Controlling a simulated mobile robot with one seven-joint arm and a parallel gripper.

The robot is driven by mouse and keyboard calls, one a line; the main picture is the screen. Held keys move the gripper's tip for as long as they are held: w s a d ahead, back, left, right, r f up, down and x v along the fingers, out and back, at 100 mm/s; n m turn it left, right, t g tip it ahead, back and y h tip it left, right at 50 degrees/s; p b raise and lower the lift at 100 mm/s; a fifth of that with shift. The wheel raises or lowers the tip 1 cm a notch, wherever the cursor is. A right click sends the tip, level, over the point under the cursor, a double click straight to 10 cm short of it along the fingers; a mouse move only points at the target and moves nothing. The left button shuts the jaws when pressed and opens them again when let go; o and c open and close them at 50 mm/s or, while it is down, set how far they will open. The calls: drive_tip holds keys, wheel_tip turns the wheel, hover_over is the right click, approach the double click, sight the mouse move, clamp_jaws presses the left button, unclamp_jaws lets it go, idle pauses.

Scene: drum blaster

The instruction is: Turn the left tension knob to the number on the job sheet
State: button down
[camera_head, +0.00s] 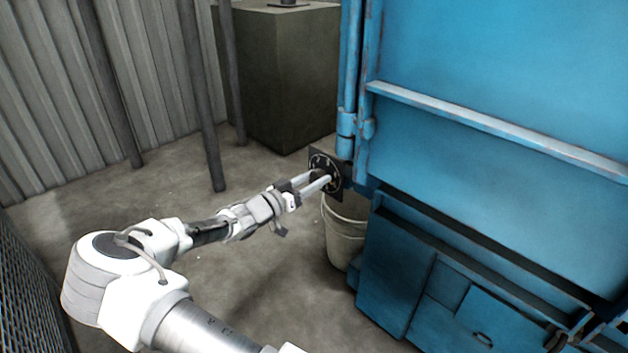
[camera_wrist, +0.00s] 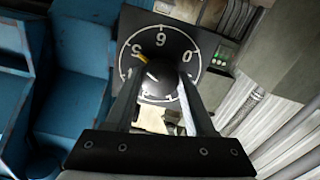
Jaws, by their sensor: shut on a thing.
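The left tension knob (camera_wrist: 164,76) is a dark round knob on a black square plate with a white-marked dial (camera_wrist: 161,44). Numerals stand around the dial's upper part, partly tilted and hard to read. A yellow mark (camera_wrist: 142,58) lies on its upper left. A short white line on the knob points up-left, towards that mark. My gripper (camera_wrist: 162,84) is shut on the knob, one finger on each side. In the head view my gripper (camera_head: 322,179) reaches the dial plate (camera_head: 327,163) at the blue machine's left edge. I cannot make out a job sheet.
The blue machine (camera_head: 490,75) fills the right side. A pale bucket (camera_head: 344,235) stands on the floor below the dial. A dark cabinet (camera_head: 285,80) and grey posts (camera_head: 205,100) stand behind. Open floor (camera_head: 270,290) lies in front of the bucket.

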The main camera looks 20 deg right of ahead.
drive_tip(key=shift+c, duration=1.3)
unclamp_jaws()
drive_tip(key=p+v, duration=0.4)
drive_tip(key=v, duration=1.3)
drive_tip(key=shift+a, duration=0.25)
drive_tip(key=shift+s, duration=0.1)
